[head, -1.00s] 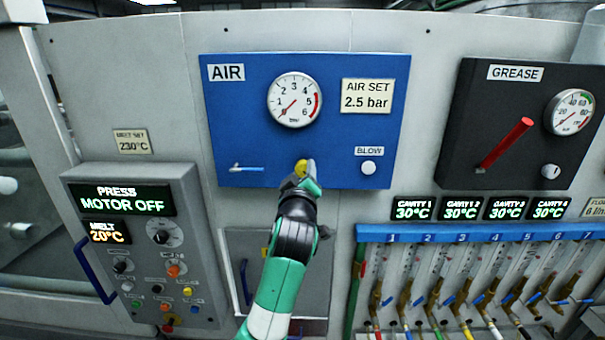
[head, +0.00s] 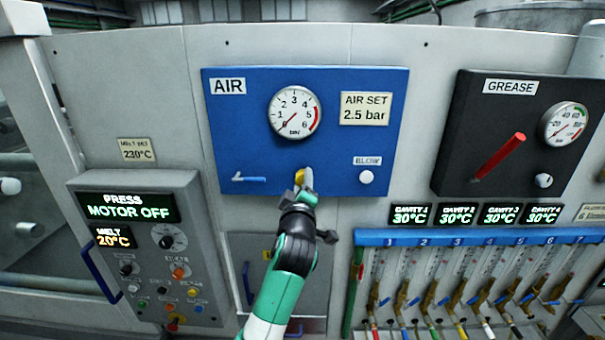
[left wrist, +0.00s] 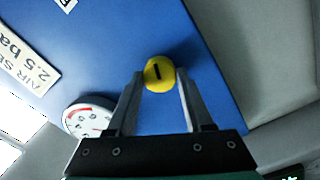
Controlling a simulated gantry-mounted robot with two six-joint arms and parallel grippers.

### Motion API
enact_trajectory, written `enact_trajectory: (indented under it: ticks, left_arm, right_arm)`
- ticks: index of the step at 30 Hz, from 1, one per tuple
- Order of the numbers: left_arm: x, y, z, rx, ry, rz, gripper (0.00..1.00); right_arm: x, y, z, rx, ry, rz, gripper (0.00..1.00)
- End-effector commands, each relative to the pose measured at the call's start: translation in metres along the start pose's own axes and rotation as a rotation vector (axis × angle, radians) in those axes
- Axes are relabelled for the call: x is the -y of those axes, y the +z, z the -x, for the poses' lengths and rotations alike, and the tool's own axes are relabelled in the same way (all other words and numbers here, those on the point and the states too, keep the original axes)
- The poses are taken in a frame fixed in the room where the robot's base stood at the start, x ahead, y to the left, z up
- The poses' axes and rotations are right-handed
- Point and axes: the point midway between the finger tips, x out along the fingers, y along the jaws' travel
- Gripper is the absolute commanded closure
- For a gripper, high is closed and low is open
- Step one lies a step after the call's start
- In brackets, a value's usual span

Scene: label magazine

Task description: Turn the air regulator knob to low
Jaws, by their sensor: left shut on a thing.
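The yellow air regulator knob (head: 300,175) is on the lower middle of the blue AIR panel (head: 240,130). In the left wrist view the round knob (left wrist: 159,73) shows a short dark mark on its face. My left gripper (head: 303,185) is shut on the knob, with one finger on each side of it (left wrist: 160,80). In the head view the gripper partly hides the knob. The air gauge (head: 295,113) has its needle pointing to the lower left, near the low end. My right gripper is not in view.
An "AIR SET 2.5 bar" plate (head: 366,108) is right of the gauge. A small blue-handled valve (head: 249,179) lies left of the knob and a white BLOW button (head: 366,177) right of it. The black GREASE panel (head: 460,140) with a red lever (head: 501,157) is farther right.

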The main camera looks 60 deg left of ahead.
Motion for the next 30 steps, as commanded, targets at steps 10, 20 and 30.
enact_trajectory:
  ticks: [10,20,30]
  left_arm:
    - [-0.0005,0.0001,-0.0002,-0.008,0.008,0.325,1.00]
    - [0.0009,0.0009,-0.0003,-0.015,0.013,0.638,1.00]
    - [0.0010,0.0015,-0.0003,-0.021,0.019,0.962,1.00]
  right_arm:
    - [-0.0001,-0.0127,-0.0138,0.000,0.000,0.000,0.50]
    - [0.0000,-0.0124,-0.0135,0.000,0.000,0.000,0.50]
    - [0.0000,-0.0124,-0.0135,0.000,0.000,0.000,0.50]
